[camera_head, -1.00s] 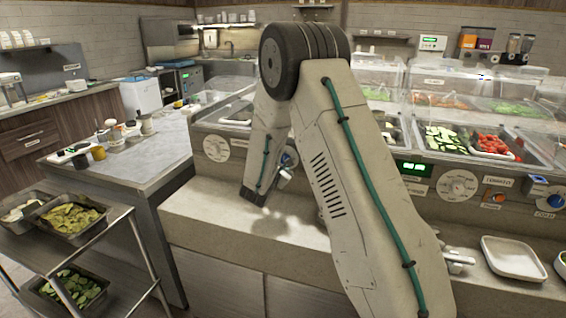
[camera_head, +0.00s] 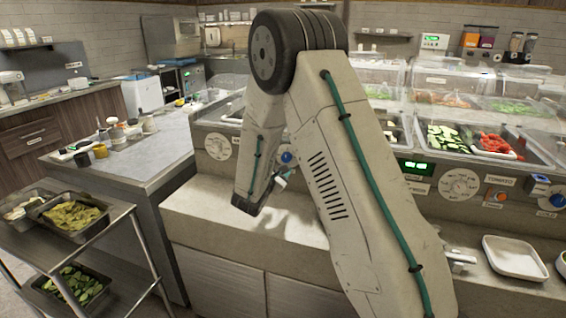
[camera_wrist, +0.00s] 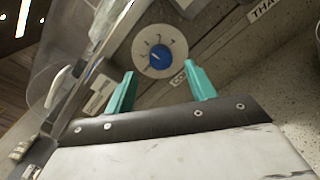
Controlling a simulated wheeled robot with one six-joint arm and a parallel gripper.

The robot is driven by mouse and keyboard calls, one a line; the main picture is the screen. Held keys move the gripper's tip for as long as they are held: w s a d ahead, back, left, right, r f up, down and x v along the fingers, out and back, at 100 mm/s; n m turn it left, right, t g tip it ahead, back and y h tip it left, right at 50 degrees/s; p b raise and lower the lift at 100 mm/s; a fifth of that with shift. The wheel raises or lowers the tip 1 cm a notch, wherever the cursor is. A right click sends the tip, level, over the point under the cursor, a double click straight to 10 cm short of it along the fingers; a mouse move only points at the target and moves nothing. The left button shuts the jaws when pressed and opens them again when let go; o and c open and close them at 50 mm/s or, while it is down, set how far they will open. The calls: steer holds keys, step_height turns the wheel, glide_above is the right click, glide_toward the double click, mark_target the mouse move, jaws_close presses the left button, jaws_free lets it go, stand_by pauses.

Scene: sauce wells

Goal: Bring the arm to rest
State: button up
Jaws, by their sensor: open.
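My gripper shows in the wrist view (camera_wrist: 161,92) with its two teal fingers spread apart and nothing between them. Beyond the fingers is a round white dial with a blue knob (camera_wrist: 159,56) on the front panel of the counter. In the head view my arm stands bent in the middle, its forearm hanging down in front of the counter panel. The blue knob (camera_head: 287,157) shows just right of the forearm.
The counter ledge (camera_head: 190,215) is bare under the forearm. A white tray (camera_head: 514,257) sits on the ledge at right. Clear covers (camera_head: 445,85) stand over food pans. A metal cart (camera_head: 112,213) with food pans stands at left, beside a grey-topped table (camera_head: 150,160).

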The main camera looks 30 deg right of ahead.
steer(key=v, duration=0.2)
steer(key=shift+s+a, duration=0.2)
stand_by(0.3)
steer(key=s+r+m+g+y, duration=0.35)
steer(key=s+m+g, duration=0.9)
steer(key=s, duration=1.15)
steer(key=s+a+r+m+t+y, duration=0.1)
steer(key=s+a+r+m+y, duration=0.2)
steer(key=s+a+r+y, duration=0.2)
steer(key=s+a+r+m+t+y, duration=0.2)
steer(key=s+a+r+y, duration=0.3)
steer(key=s+a, duration=0.6)
steer(key=shift+s+r+m+y, duration=0.25)
steer(key=shift+s+m+y, duration=0.1)
steer(key=shift+m, duration=0.1)
